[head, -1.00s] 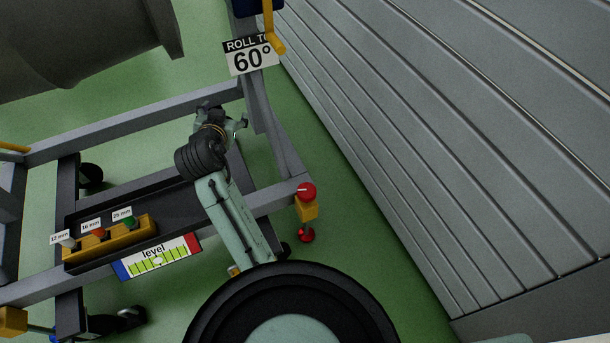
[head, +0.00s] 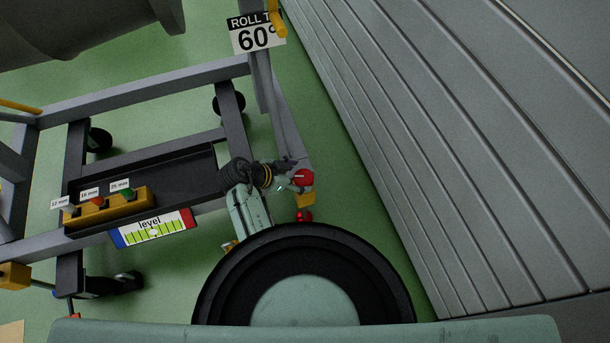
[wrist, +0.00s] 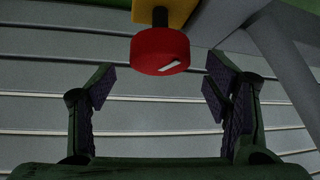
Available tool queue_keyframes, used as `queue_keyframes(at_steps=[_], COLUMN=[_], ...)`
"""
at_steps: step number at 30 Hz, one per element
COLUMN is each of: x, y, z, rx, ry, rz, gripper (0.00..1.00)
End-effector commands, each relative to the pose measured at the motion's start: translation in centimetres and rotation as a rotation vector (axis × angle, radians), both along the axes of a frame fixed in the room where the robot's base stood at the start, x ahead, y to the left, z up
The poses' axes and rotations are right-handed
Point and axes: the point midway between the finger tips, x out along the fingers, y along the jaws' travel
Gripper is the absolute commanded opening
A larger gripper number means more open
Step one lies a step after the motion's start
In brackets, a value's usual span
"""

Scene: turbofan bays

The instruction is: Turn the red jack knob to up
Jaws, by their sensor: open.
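The red jack knob (head: 303,178) sits on top of a yellow jack block (head: 305,200) at the right corner of the grey frame. In the wrist view the red knob (wrist: 160,51), with a pale mark on its face, hangs from a dark stem under the yellow block (wrist: 165,12). No contact with the knob shows. In the head view my gripper (head: 283,178) is beside the knob on its left, partly hidden by my wrist.
A dark tray (head: 150,172) on the frame holds a yellow socket rack (head: 110,208). A grey ribbed wall (head: 430,130) rises at the right, with green floor between.

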Motion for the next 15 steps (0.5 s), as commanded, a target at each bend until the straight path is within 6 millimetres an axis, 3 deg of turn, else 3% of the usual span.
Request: queue_keyframes(at_steps=[6, 15], x=[1.1, 1.4], y=[-1.8, -2.2], z=[-2.0, -2.5], rx=[0.0, 0.0], ry=[-0.001, -0.002], rz=[-0.001, 0.001], gripper=[0.71, 0.71])
